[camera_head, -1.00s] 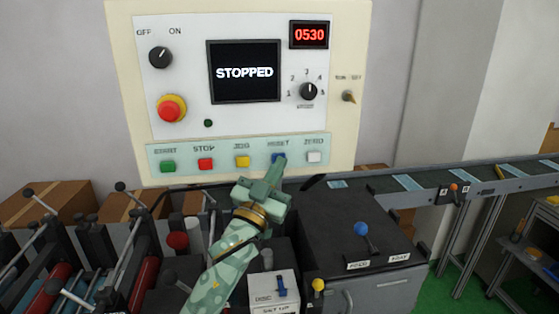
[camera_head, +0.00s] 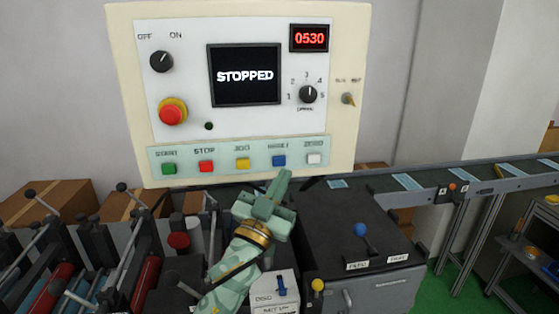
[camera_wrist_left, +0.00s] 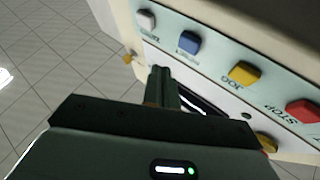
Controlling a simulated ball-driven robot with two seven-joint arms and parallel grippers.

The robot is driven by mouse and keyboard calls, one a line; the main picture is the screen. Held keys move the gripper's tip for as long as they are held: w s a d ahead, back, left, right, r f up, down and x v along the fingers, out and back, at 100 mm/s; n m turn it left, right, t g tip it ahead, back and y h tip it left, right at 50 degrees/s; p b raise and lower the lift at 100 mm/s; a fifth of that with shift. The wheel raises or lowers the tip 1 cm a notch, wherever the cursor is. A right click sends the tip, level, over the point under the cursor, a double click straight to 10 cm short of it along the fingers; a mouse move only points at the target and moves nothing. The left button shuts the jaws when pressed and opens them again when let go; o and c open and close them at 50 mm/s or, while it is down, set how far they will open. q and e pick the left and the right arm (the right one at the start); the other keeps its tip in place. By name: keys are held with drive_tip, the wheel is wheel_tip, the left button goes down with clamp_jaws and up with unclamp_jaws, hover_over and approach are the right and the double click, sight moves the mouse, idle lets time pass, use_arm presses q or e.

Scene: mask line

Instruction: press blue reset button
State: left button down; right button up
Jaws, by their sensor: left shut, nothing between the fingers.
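The blue reset button (camera_head: 279,160) sits in the button row of the control panel (camera_head: 362,60), between the yellow jog button (camera_head: 243,163) and the white zero button (camera_head: 314,158). It also shows in the left wrist view (camera_wrist_left: 189,42), upper middle. My left gripper (camera_head: 284,176) is shut and empty, its tips just below the blue button in the head view. In the left wrist view, the shut fingers (camera_wrist_left: 160,75) point towards the panel and look apart from the button. The screen (camera_head: 245,73) reads STOPPED and the red display (camera_head: 309,36) reads 0530. My right gripper is not in view.
The green start button (camera_head: 168,168) and red stop button (camera_head: 206,166) are farther left in the row. A red emergency knob (camera_head: 172,111) sits above. A conveyor (camera_head: 470,179) runs right.

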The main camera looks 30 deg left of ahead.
use_arm(q)
drive_tip(key=shift+s+d, duration=0.6)
drive_tip(key=shift+s, duration=0.25)
idle(0.3)
